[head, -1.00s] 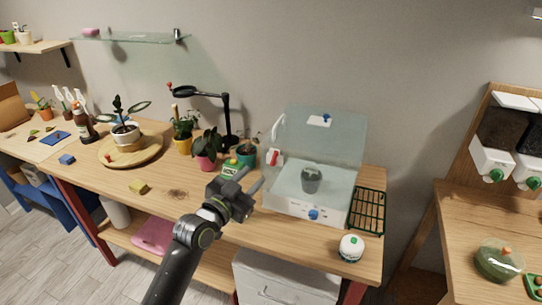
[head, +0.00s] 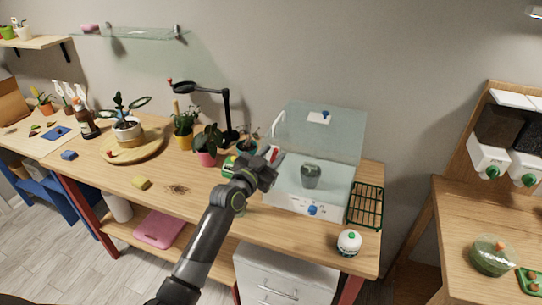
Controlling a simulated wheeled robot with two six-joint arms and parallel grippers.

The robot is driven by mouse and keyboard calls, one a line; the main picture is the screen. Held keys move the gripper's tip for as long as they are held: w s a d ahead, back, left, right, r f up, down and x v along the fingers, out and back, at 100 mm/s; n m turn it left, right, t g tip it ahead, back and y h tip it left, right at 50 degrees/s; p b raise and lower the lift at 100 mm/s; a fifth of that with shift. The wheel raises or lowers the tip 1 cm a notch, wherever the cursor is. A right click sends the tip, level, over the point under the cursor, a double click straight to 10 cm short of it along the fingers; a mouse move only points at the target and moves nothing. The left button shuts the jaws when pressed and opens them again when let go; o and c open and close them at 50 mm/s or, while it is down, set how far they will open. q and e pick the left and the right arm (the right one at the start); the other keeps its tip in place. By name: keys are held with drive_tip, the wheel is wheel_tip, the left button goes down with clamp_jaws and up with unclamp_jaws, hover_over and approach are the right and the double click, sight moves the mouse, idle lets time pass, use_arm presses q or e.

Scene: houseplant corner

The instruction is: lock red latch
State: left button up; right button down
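A clear-walled box with a white base (head: 290,200) stands on the wooden bench, its clear lid (head: 325,130) raised at the back. The red latch (head: 274,154) is at the left side of the box; only a bit of red shows past my gripper. My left gripper (head: 268,166) is at the box's left side, right in front of the latch. Its fingers point away from me and overlap the latch in the picture, so I cannot tell whether they touch it or how wide they are. A dark grey-green pot (head: 311,175) stands inside the box. My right gripper is not in view.
Potted plants (head: 207,146) and a black lamp (head: 226,110) stand behind and left of my gripper. A green wire rack (head: 366,205) lies right of the box, with a white round jar (head: 349,243) in front. The bench front around the yellow block (head: 141,183) is mostly clear.

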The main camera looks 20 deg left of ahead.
use_arm(q)
clamp_jaws()
drive_tip(key=n+b, duration=0.1)
drive_tip(key=a+n+b, duration=0.1)
drive_tip(key=n, duration=0.1)
drive_tip(key=shift+t, duration=0.4)
unclamp_jaws()
